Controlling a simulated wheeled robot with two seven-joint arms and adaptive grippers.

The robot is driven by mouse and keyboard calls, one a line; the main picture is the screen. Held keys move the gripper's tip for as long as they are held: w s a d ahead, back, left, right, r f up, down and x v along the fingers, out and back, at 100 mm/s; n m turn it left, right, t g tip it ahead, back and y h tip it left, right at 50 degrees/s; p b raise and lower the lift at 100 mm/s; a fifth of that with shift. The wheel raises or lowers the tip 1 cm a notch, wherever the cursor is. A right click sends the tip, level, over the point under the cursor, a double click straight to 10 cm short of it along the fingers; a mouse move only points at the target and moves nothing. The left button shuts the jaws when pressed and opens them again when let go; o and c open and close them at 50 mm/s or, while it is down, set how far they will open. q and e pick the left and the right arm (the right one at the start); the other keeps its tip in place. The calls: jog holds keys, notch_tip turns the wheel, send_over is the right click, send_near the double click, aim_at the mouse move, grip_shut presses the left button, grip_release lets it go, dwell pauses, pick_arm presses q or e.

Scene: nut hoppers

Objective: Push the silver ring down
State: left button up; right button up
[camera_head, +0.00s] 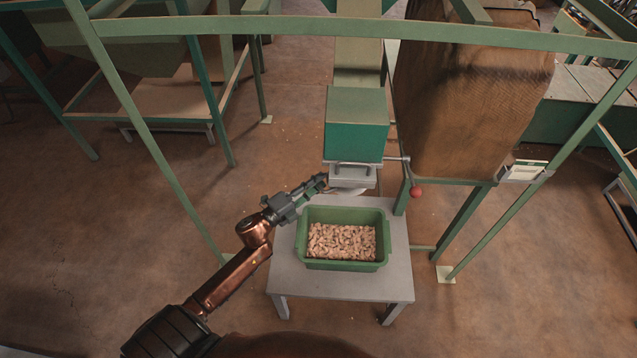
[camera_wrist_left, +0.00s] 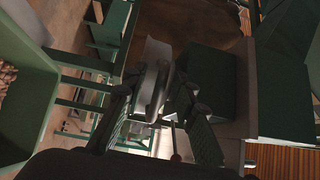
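The silver ring (camera_head: 354,165) appears as a pale metal loop on the front of the outlet under the green hopper box (camera_head: 357,140). In the left wrist view a curved silver piece, probably this ring (camera_wrist_left: 152,90), shows between the fingers. My left gripper (camera_head: 322,182) is just left of the outlet, above the rear left corner of the green tub. In the left wrist view my left gripper (camera_wrist_left: 152,94) has its fingers apart around or beside the silver piece; contact cannot be told. My right gripper is not in view.
A green tub (camera_head: 312,214) of nuts stands on a grey table (camera_head: 287,278) below the outlet. A red knob (camera_head: 416,191) on a rod is right of the outlet. Green frame posts and a large brown sack (camera_head: 455,100) stand around. Floor at left is open.

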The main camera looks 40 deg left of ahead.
pick_arm(q)
jog(key=shift+w, duration=0.25)
grip_shut()
dwell(0.6)
